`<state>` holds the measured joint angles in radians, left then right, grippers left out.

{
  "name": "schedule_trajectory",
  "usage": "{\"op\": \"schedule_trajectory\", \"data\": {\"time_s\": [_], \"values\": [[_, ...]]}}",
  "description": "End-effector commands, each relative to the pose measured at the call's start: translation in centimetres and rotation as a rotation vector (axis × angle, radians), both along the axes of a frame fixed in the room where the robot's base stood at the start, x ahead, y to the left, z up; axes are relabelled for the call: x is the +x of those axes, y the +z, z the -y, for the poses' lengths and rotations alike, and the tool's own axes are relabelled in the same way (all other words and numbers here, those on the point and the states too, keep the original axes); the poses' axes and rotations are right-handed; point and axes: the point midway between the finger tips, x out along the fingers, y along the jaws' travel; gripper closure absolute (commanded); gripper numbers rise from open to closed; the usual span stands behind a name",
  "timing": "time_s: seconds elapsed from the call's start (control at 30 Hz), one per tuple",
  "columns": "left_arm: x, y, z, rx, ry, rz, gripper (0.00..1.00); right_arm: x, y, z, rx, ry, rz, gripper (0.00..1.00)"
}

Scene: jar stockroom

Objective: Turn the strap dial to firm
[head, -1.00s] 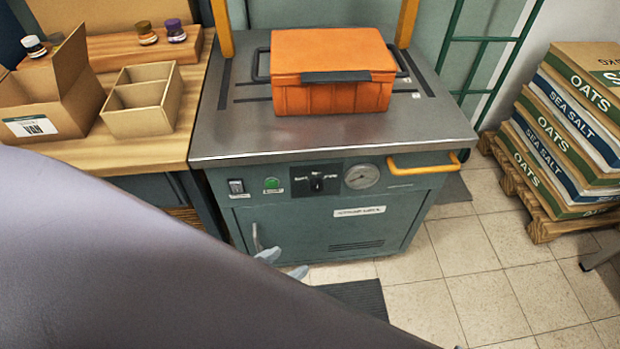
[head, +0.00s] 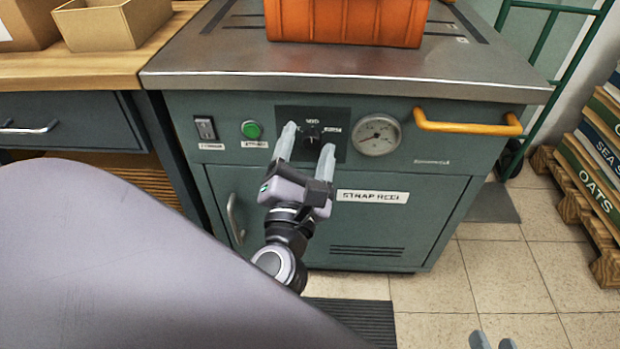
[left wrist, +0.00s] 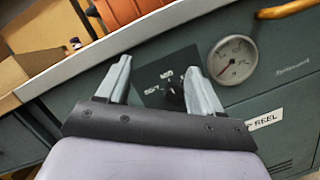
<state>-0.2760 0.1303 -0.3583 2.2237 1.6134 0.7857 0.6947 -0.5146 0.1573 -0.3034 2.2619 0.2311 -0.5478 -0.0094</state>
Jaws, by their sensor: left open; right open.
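The strap dial (head: 312,131) is a small black knob on a dark panel on the green machine's front. In the head view a label reading roughly "MED" is above it and one like "FIRM" to its right. The dial also shows in the left wrist view (left wrist: 172,96), nearer the right finger, with a "SOFT"-like label at its left. Where its pointer aims is too small to tell. My left gripper (head: 308,141) is open in front of the panel, its fingers on either side of the dial; contact is not clear. My right gripper (head: 493,342) is open, only its fingertips showing at the bottom edge.
A round gauge (head: 376,134) and a yellow handle (head: 468,122) are right of the dial. A green button (head: 251,130) and a switch (head: 205,128) are left. An orange case (head: 345,22) sits on the machine top. Pallet sacks (head: 598,135) stand at right.

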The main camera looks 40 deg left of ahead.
Motion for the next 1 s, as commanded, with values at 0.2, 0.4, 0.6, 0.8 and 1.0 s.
{"op": "schedule_trajectory", "data": {"time_s": [0.2,0.4,0.6,0.8,1.0], "values": [[0.3,-5.9,-0.7,-0.366,0.017,0.004,0.34,0.1,-2.8,-1.2,0.041,0.033,0.026,0.57],[0.6,-7.4,-0.8,-0.488,0.022,-0.007,0.34,0.0,-2.9,-1.5,0.054,0.044,0.035,0.57],[2.4,-7.3,-1.8,-0.492,0.023,-0.005,0.34,0.0,-2.8,-1.3,0.042,0.041,0.049,0.57],[4.8,-7.3,-3.1,-0.490,0.024,-0.006,0.34,-0.1,-2.9,-1.0,0.023,0.035,0.073,0.57],[6.3,-7.3,-4.0,-0.489,0.024,-0.008,0.34,-0.2,-2.9,-0.7,0.006,0.031,0.092,0.57]]}}
